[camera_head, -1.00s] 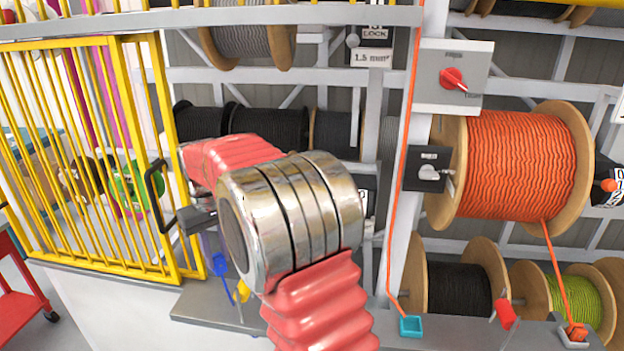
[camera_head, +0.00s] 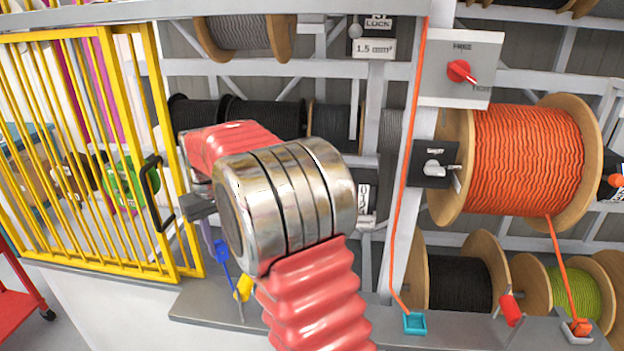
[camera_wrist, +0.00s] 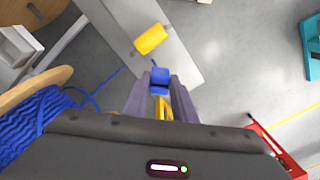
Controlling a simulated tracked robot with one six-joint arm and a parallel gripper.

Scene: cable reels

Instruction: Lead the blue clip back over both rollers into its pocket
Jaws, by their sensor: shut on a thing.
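The blue clip (camera_wrist: 160,76) is between the fingertips of my gripper (camera_wrist: 160,92) in the wrist view, and the gripper is shut on it. In the head view the small blue clip (camera_head: 221,249) shows left of my arm's metal joint, above the grey ledge, with a thin blue cord running down from it. The gripper's dark body (camera_head: 197,207) is partly hidden by my arm there. A blue cable reel (camera_wrist: 45,135) stands at the left in the wrist view, with blue cord leading off it.
A yellow barred gate (camera_head: 90,160) stands close left of my gripper. An orange reel (camera_head: 525,160) hangs right; its cord reaches an orange clip (camera_head: 580,327).

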